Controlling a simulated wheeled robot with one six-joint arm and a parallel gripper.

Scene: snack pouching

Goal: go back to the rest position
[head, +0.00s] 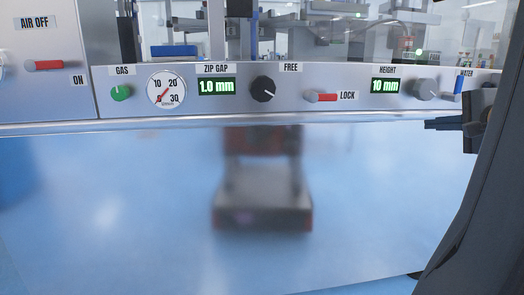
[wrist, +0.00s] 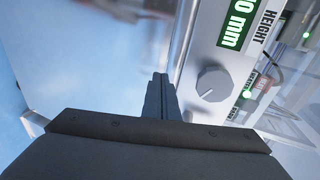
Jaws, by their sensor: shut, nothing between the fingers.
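My gripper (head: 430,124) is at the right of the head view, just below the front edge of the machine's control panel. Its fingers point left, and it holds nothing. In the wrist view the two dark fingers (wrist: 160,82) lie together, shut, with the panel to their right. The silver height knob (head: 426,89) is just above the fingertips in the head view, apart from them. It also shows in the wrist view (wrist: 213,83), beside the fingers with a gap. The height display (head: 386,86) reads 10 mm.
The panel also carries a red lock lever (head: 322,97), a black zip gap knob (head: 262,88), a gas gauge (head: 166,89), a green gas knob (head: 120,92) and a red air lever (head: 44,65). A blue water lever (head: 458,84) is near my arm.

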